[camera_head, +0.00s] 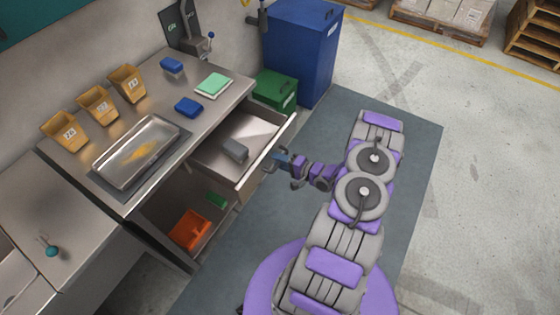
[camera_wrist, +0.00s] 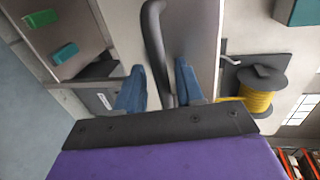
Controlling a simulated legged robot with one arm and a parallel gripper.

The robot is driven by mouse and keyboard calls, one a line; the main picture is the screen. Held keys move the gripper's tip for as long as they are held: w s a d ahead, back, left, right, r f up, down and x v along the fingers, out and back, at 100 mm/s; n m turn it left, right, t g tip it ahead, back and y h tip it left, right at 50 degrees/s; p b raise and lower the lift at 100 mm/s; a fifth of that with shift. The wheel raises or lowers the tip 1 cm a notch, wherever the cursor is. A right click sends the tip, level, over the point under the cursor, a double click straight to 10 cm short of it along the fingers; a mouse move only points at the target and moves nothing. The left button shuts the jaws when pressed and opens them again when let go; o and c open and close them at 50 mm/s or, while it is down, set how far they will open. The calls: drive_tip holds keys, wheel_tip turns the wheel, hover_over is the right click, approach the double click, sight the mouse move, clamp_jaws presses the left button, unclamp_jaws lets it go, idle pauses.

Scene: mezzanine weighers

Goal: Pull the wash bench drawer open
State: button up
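The wash bench drawer (camera_head: 262,160) stands pulled out from under the bench top, and its inside shows. A grey block (camera_head: 234,150) lies in it. My gripper (camera_head: 280,160) is at the outer side of the drawer front. In the wrist view, the dark curved handle (camera_wrist: 154,38) runs down the pale drawer front (camera_wrist: 192,35) and passes between the two blue fingers of my gripper (camera_wrist: 159,85). The fingers are apart, with a visible gap at the handle's left. The handle looks close to the right finger; contact is unclear.
The wash bench (camera_head: 215,115) carries several yellow bins (camera_head: 97,104), a metal tray (camera_head: 137,155), blue blocks (camera_head: 188,107) and a green-topped stack (camera_head: 212,85). An orange bin (camera_head: 190,230) sits below. A green crate (camera_head: 275,90) and blue cabinet (camera_head: 302,48) stand beyond the drawer.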

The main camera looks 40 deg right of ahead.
drive_tip(key=shift+r, duration=0.1)
drive_tip(key=p+v, duration=0.1)
drive_tip(key=v, duration=1.6)
drive_tip(key=shift+s+p, duration=0.2)
drive_tip(key=shift+p, duration=0.15)
drive_tip(key=shift+d, duration=0.1)
drive_tip(key=shift+w, duration=0.1)
